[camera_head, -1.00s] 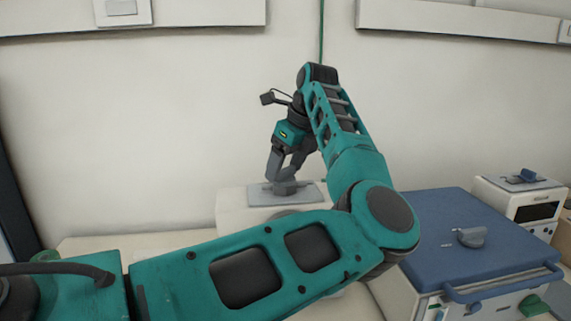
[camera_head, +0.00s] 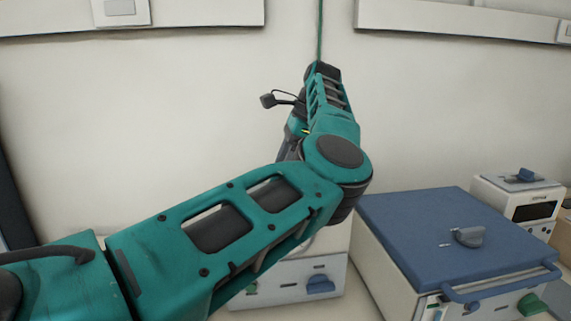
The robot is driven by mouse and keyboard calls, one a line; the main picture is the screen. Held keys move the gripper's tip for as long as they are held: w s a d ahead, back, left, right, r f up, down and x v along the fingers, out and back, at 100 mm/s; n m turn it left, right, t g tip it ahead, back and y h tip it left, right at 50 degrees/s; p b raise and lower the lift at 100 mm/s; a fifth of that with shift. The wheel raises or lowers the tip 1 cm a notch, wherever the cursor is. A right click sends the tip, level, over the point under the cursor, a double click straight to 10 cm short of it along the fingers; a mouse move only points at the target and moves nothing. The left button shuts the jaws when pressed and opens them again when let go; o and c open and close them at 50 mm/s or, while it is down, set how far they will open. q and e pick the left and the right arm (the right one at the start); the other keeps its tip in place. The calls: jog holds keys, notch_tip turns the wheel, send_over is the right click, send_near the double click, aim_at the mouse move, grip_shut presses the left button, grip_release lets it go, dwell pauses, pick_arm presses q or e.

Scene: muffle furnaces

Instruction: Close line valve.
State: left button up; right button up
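My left arm reaches in from the left and bends at an elbow in the middle of the view. A small part of my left gripper (camera_head: 288,146) shows behind the elbow; its fingertips are hidden, and so is whatever lies below them. My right gripper is not in view. Several knobs or handles show: a blue one (camera_head: 320,285) on the front of a white unit, a grey one (camera_head: 470,237) on a blue furnace top, a green one (camera_head: 532,304) on that furnace's front, and a blue one (camera_head: 527,174) on the far-right unit. I cannot tell which is the line valve.
The white unit (camera_head: 290,283) stands partly behind my arm. The blue-topped furnace (camera_head: 410,220) with a front bar handle (camera_head: 500,287) stands to its right. A smaller white unit (camera_head: 520,203) is behind it. A pale wall (camera_head: 150,120) closes off the back.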

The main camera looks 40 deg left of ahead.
pick_arm(q)
jog(key=shift+n, duration=0.4)
jog(key=o, duration=1.1)
jog(key=shift+c, duration=0.2)
jog(key=shift+r, duration=0.15)
